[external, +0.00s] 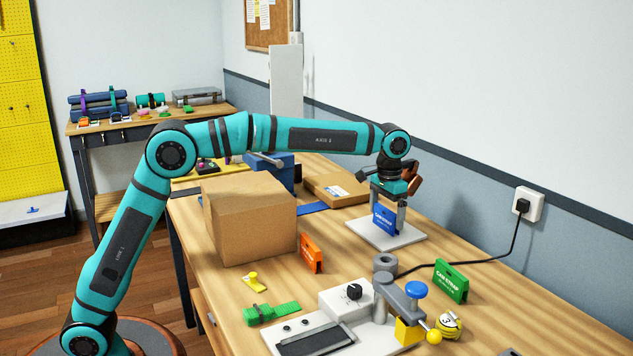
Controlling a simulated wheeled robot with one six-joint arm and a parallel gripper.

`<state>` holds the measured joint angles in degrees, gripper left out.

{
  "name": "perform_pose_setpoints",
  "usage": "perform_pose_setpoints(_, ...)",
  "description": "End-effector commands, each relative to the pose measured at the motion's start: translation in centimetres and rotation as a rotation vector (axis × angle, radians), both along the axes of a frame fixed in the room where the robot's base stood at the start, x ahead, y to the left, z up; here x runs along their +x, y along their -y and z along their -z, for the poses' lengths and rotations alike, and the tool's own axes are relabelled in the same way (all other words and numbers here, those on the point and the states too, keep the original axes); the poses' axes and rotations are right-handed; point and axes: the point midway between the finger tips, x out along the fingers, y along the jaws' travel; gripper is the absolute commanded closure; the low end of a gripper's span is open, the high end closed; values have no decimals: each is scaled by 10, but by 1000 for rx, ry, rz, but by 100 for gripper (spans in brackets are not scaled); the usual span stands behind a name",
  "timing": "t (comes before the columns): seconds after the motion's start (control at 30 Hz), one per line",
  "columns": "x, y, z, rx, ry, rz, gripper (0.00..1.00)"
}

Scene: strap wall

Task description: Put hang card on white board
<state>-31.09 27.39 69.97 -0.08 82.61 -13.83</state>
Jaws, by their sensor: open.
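A blue hang card (383,219) with white lettering stands upright on the flat white board (407,236) on the workbench. My gripper (388,213) points down over the board with its fingers open at either side of the blue card. Whether a finger touches the card cannot be told. An orange hang card (311,254) stands on the bench to the left of the board, nearer the camera. A green hang card (451,282) with white lettering stands to the right, nearer the camera.
A large cardboard box (250,222) stands left of the board. A flat carton (335,190) lies behind it. A black cable (490,259) crosses the right side.

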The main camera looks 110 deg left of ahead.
Motion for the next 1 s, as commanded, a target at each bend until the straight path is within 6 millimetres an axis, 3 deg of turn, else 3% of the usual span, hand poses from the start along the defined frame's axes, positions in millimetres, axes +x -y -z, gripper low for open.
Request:
perform_pose_setpoints(0.17,0,0,-18,1,3,0,0)
perform_pose_setpoints(0.6,0,0,-98,1,2,0,0)
perform_pose_setpoints(0.8,0,0,-117,1,1,0,0)
perform_pose_setpoints(1.0,0,0,-121,-1,-1,0,0)
